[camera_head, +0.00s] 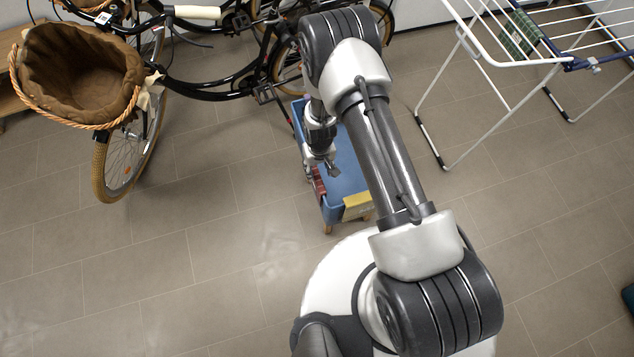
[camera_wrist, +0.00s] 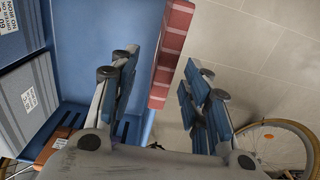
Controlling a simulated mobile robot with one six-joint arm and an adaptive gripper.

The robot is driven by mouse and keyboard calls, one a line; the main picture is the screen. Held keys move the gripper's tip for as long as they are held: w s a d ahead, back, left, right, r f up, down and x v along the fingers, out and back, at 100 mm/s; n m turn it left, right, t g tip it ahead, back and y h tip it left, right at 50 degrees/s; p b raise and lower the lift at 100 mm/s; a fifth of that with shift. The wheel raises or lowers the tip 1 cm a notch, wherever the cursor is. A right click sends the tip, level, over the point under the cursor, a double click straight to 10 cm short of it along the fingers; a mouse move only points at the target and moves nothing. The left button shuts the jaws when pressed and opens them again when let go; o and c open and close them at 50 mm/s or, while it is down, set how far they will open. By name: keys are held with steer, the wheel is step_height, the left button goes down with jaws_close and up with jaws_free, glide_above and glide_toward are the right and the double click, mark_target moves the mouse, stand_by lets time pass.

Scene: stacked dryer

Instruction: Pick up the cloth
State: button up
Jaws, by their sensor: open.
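A red checked cloth (camera_wrist: 172,52) hangs over the side wall of a blue bin. In the head view this cloth (camera_head: 319,184) shows as a small red patch at the bin's left edge. My gripper (camera_wrist: 160,70) is open, with one finger on the bin's inner side and the other outside over the floor. The cloth's edge lies between the spread fingers, apart from both as far as I can see. In the head view my gripper (camera_head: 328,165) is low over the bin's left side, partly hidden by my arm.
The blue bin (camera_head: 346,172) has a yellow cloth (camera_head: 357,206) on its near edge. Grey labelled boxes (camera_wrist: 22,100) are inside it. Bicycles, one with a wicker basket (camera_head: 75,75), stand left and behind. A white drying rack (camera_head: 487,55) with a green cloth (camera_head: 519,36) stands right.

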mark_target(319, 173)
step_height(319, 173, down, 3)
steer(key=shift+f+b, duration=0.1)
steer(key=shift+b, duration=0.25)
steer(key=shift+s+a+f+b, duration=0.15)
steer(key=shift+f+b, duration=0.35)
steer(key=shift+f, duration=0.85)
steer(key=shift+s+a+f+b, duration=0.15)
steer(key=shift+f+b, duration=0.35)
steer(key=shift+f, duration=0.85)
steer(key=shift+r, duration=0.1)
steer(key=shift+c, duration=0.3)
jaws_close()
